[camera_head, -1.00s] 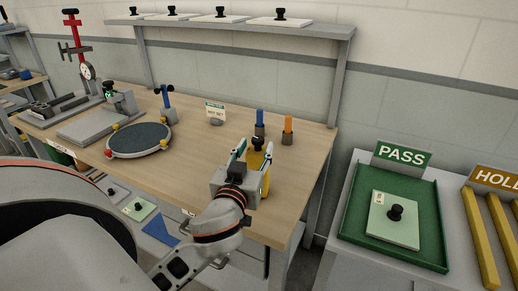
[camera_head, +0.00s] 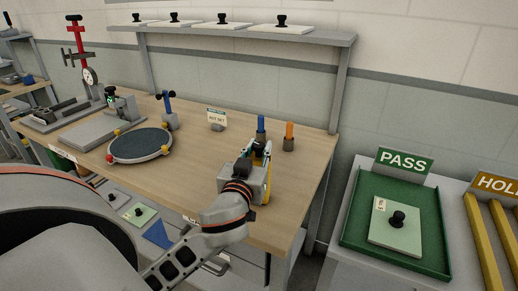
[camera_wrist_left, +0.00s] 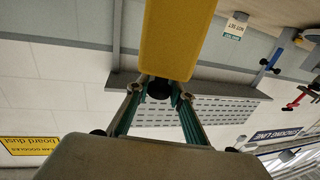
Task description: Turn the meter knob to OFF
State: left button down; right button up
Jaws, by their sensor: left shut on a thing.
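The yellow meter (camera_head: 268,187) stands on the wooden bench, mostly hidden behind my left gripper in the head view. In the left wrist view its yellow body (camera_wrist_left: 178,38) fills the top middle. A black round knob (camera_wrist_left: 158,90) shows at the end of the body, between my left fingertips. My left gripper (camera_head: 260,152) is shut on this knob; its fingers also show in the wrist view. The knob's markings and pointer are hidden, so I cannot tell its setting. My right gripper is in neither view.
Blue (camera_head: 261,126) and orange-topped (camera_head: 289,134) tools stand just behind the meter. A small sign (camera_head: 217,116) and a round dark plate (camera_head: 140,146) are to the left. A green PASS tray (camera_head: 350,235) stands right of the bench, beyond a gap.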

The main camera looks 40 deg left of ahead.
pick_arm(q)
jog(key=shift+r+m+t+h+p, duration=0.1)
jog(key=shift+m+t+h+p, duration=0.4)
jog(key=shift+m+h+p, duration=0.7)
jog(key=m+h+p, duration=0.1)
jog(key=h, duration=0.2)
jog(key=m+h+p, duration=0.1)
jog(key=m+h, duration=0.1)
jog(key=shift+a+h, duration=0.15)
jog(key=shift+h, duration=0.25)
jog(key=m+h+p, duration=0.2)
jog(key=h, duration=0.2)
jog(key=shift+m, duration=0.3)
jog(key=shift+d+f, duration=0.2)
jog(key=c, duration=1.7)
grip_release()
